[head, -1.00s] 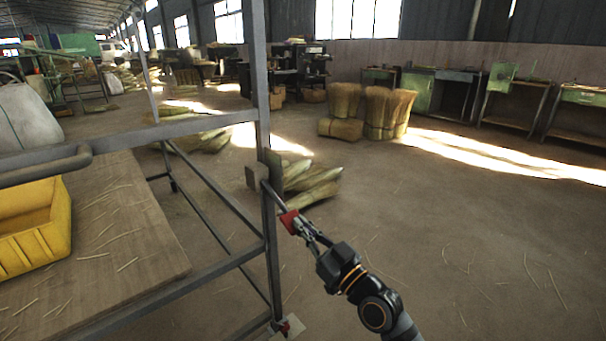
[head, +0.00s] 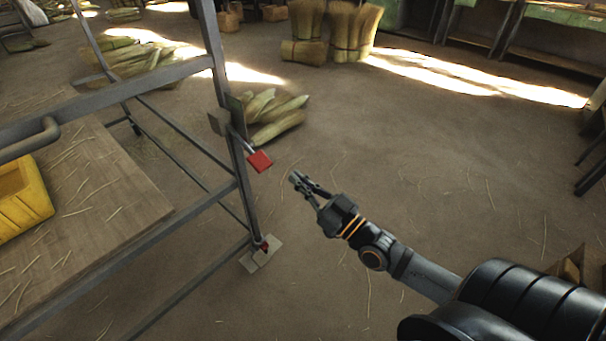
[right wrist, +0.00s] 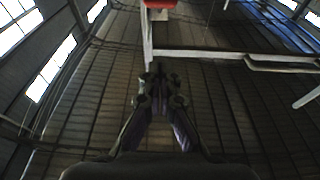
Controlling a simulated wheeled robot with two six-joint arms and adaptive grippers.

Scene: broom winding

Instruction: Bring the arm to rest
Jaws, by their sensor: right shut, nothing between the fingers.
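My right gripper (head: 297,179) is shut and empty, held out over the floor right of the metal rack post. In the right wrist view its fingertips (right wrist: 160,72) are together with nothing between them. A red padlock-like block (head: 259,161) hangs by a grey shackle at a metal plate on the rack post, a short gap left of the fingertips. A red piece also shows at the top of the right wrist view (right wrist: 160,4). My left gripper is not in view.
The grey metal rack (head: 228,150) stands at left, beside a wooden board (head: 95,210) with a yellow crate (head: 22,200). Straw bundles (head: 275,117) lie behind the post, and broom bundles (head: 350,30) stand farther back. The floor right of the rack is mostly clear.

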